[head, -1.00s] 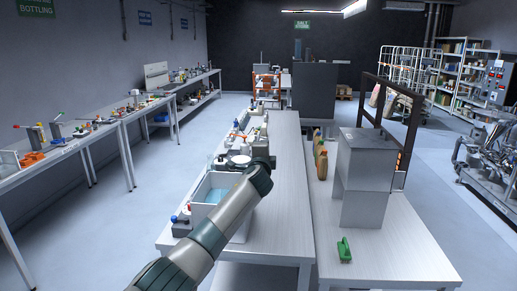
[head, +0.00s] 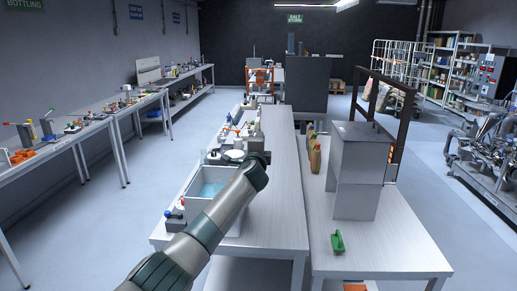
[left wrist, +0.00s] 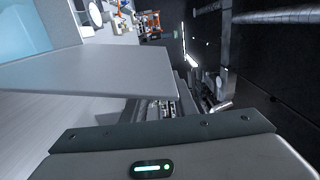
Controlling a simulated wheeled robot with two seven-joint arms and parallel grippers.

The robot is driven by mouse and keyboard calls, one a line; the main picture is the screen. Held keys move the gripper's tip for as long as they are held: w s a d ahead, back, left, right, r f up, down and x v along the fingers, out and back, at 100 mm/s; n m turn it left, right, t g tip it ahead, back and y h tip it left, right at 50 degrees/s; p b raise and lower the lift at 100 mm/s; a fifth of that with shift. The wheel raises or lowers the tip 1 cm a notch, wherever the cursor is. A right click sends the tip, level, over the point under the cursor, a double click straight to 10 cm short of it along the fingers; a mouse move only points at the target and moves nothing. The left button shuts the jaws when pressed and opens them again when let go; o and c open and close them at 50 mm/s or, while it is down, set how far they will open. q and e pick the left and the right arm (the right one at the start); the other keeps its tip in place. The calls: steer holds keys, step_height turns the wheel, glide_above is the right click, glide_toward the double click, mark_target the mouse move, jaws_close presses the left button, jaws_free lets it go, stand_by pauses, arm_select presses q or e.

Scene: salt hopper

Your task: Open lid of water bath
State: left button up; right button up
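The water bath (head: 237,227) is a pale box with blue water in it, on the near left part of the middle bench in the head view. My left arm reaches across it and hides its right side. Blue water also shows at the upper left of the left wrist view (left wrist: 22,32). A flat grey panel (left wrist: 95,72) lies across that view, close to the camera; I cannot tell if it is the lid. My left gripper's body fills the bottom of the wrist view, but its fingers are not distinguishable. My right gripper is not in view.
A tall grey metal hopper-like box (head: 357,185) stands on the right bench (head: 385,255), with a green-handled item (head: 337,243) in front. Small bottles and tools line the middle bench behind the bath. A long bench (head: 75,140) runs along the left wall, with open floor between.

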arm_select(q)
steer(key=shift+s, duration=0.15)
steer(key=shift+s, duration=0.15)
steer(key=s+a+b, duration=0.2)
steer(key=s+b, duration=0.2)
steer(key=s, duration=1.2)
steer(key=shift+s+a, duration=0.2)
steer(key=shift+s, duration=0.1)
